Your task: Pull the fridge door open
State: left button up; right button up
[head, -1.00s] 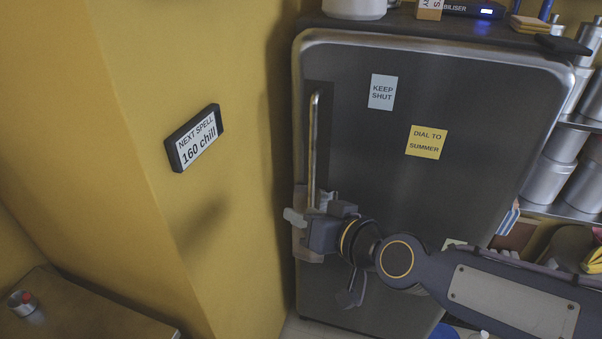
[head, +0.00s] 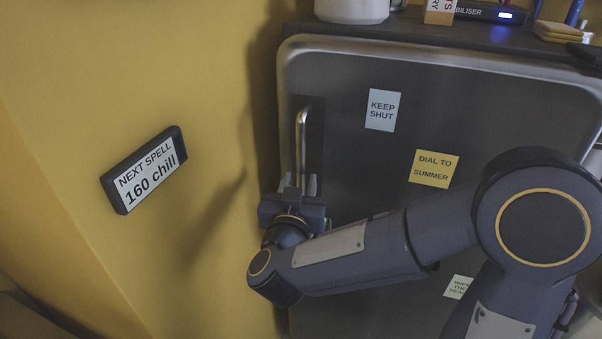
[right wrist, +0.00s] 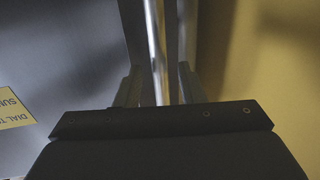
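The fridge door (head: 365,180) is a dark steel panel with rounded corners, and it looks shut. Its handle (head: 302,138) is an upright metal bar near the door's left edge. My right gripper (head: 297,185) is at the lower part of the handle, its fingers pointing at the door. In the right wrist view the handle bar (right wrist: 155,45) runs between the two fingers (right wrist: 158,88), with a gap on each side, so the gripper looks open around it. The handle's lower end is hidden by the gripper. My left gripper is not in view.
A yellow wall (head: 215,70) stands close on the left, with a sign (head: 145,170) reading "160 chill". A white pot (head: 350,8) and other small things sit on top of the fridge. My right arm covers much of the lower door.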

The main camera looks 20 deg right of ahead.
aim_at(300, 178)
jog(key=shift+x, duration=1.5)
grip_shut()
